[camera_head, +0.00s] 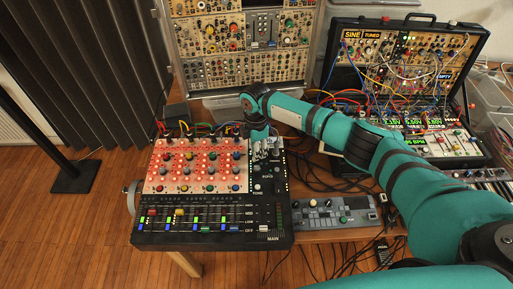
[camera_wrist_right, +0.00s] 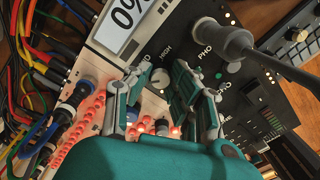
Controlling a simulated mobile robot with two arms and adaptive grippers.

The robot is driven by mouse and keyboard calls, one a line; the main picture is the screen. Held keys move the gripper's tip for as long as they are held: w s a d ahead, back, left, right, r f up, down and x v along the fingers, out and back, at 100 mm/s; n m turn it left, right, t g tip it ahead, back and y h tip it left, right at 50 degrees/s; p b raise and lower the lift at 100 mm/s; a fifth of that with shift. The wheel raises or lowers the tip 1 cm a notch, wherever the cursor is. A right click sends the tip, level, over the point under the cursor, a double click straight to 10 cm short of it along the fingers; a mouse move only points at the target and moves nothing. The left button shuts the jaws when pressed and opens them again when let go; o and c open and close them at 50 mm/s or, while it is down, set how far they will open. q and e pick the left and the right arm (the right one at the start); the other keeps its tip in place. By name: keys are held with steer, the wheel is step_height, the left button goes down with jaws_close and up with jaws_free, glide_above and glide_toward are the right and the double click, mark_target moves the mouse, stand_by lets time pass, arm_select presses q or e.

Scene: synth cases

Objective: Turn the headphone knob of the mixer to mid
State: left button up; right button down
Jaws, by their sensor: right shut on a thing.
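The mixer (camera_head: 273,212) is a wide black box with a red-and-white knob panel at the front left of the table. My right gripper (camera_head: 264,153) reaches down to its upper right part. In the right wrist view the fingers of the right gripper (camera_wrist_right: 165,92) are closed around a round grey knob (camera_wrist_right: 160,76). Printed marks HIGH and what looks like MID lie near this knob, and partly hidden PHO lettering is to its right. The knob's pointer is hard to read. The knob is hidden by the gripper in the head view. My left gripper is not in view.
A screen (camera_wrist_right: 125,22) reading 0% lies beside the knob. A thick dark plug (camera_wrist_right: 235,42) stands up close to the right finger. Cables run behind the mixer. A small grey device (camera_head: 333,214) is at its right, and an open synth case (camera_head: 400,25) stands behind.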

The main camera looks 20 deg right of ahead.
steer(key=m+p, duration=0.3)
steer(key=m, duration=0.2)
steer(key=shift+r, duration=0.15)
steer(key=shift+m+p, duration=1.15)
steer(key=shift+m, duration=1.25)
steer(key=c, duration=1.2)
jaws_free()
steer(key=shift+o, duration=0.2)
step_height(320, 180, up, 12)
steer(key=shift+d, duration=0.15)
